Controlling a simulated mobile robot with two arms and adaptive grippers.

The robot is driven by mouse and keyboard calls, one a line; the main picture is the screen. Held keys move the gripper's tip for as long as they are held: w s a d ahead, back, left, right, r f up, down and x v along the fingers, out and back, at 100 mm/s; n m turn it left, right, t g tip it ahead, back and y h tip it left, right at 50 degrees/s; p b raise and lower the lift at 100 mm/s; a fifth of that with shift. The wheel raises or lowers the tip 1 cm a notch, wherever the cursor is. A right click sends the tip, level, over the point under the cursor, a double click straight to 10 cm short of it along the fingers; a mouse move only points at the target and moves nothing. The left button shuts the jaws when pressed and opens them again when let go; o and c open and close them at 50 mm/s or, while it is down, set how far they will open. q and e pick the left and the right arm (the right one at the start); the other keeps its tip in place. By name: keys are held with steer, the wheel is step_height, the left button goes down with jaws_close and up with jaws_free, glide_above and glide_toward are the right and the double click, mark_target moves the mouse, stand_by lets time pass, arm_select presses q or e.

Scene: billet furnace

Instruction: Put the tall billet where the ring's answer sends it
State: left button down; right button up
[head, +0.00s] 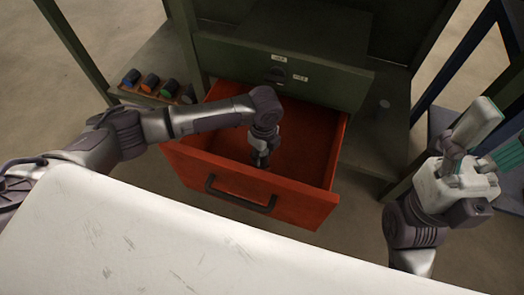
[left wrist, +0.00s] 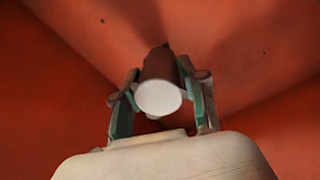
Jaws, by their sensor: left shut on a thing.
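My left gripper (head: 262,160) reaches down into the open red drawer (head: 250,207). In the left wrist view, its two teal-sided fingers (left wrist: 160,105) are shut on a dark brown billet (left wrist: 160,68) with a pale round end facing the camera. The billet points away from the camera, down into the drawer; whether it touches the drawer floor I cannot tell. My right gripper (head: 486,140) is raised at the right, fingers apart and empty.
Several short cylinders with coloured bands (head: 149,83) stand in a rack on a shelf at the left. A white scratched surface (head: 190,245) fills the foreground. Green cabinet posts flank the drawer. A dark blue frame (head: 472,50) stands at the right.

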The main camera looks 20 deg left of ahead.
arm_select(q)
steer(key=c, duration=0.6)
jaws_free()
steer(key=shift+f, duration=0.1)
